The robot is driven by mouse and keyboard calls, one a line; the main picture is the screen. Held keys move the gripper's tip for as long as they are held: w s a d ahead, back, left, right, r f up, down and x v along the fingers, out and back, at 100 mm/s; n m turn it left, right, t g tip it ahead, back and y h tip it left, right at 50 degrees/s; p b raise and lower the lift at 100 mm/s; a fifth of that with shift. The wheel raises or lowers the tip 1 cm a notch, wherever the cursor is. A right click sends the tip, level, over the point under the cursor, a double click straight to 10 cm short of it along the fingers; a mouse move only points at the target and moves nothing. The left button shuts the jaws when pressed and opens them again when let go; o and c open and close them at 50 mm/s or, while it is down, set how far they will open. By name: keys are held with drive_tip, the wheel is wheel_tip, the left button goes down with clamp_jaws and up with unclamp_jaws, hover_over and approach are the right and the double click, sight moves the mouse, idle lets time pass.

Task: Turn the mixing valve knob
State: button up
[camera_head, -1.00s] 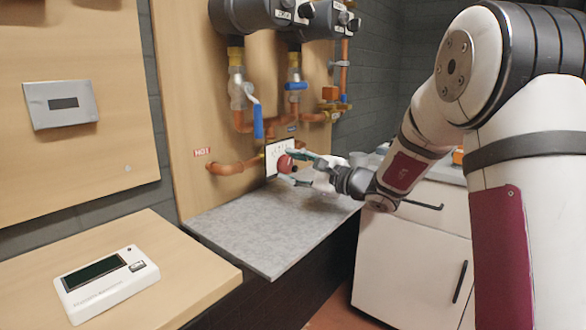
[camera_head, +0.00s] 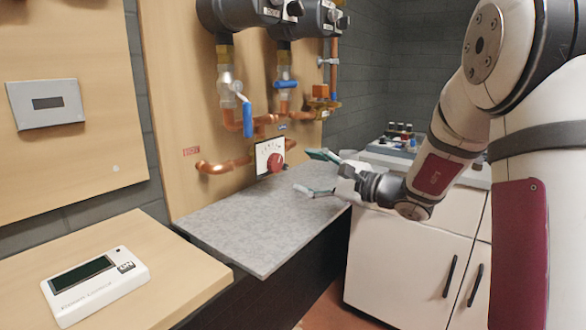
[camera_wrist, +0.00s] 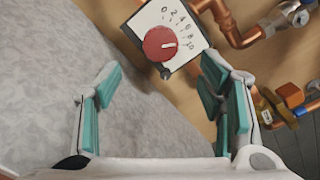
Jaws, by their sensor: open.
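The mixing valve knob (camera_head: 275,161) is a round red knob on a white dial plate (camera_head: 264,150), mounted low on the wooden wall panel. In the wrist view the red knob (camera_wrist: 160,43) sits on the plate (camera_wrist: 189,22) with a printed scale, and its white pointer mark faces right, toward the higher numbers. My gripper (camera_head: 308,172) is open and empty, to the right of the knob and apart from it. In the wrist view its green-padded fingers (camera_wrist: 162,78) are spread wide, with the knob beyond them, between their directions.
Copper pipes (camera_head: 213,167) and a blue-handled valve (camera_head: 247,120) are around and above the dial. A grey counter (camera_head: 255,215) lies below it. A white device (camera_head: 95,286) rests on the wooden table at left. White cabinets (camera_head: 400,265) stand at right.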

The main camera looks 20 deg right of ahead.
drive_tip(key=shift+v, duration=2)
drive_tip(key=s+a+r+n+g+y, duration=0.25)
drive_tip(key=s+a+n+g, duration=0.55)
drive_tip(key=s+a, duration=0.6)
drive_tip(key=s+a+f+n+g+h, duration=0.1)
drive_tip(key=s+a+f+n+g, duration=0.15)
drive_tip(key=s, duration=0.45)
drive_tip(key=s+a+f+n+g+h, duration=0.1)
drive_tip(key=s+a+n+g+h, duration=0.15)
drive_tip(key=s, duration=0.35)
drive_tip(key=s+d+f+n+g+h, duration=0.1)
drive_tip(key=s+d+f+n+h, duration=0.2)
drive_tip(key=s+d+h, duration=0.4)
drive_tip(key=s+d+f+n+h, duration=0.3)
drive_tip(key=s+d, duration=0.2)
drive_tip(key=s, duration=0.4)
wheel_tip(320, 180, up, 28)
drive_tip(key=t+p, duration=0.3)
drive_tip(key=p, duration=2.3)
drive_tip(key=shift+t+p, duration=0.3)
drive_tip(key=shift+p, duration=0.1)
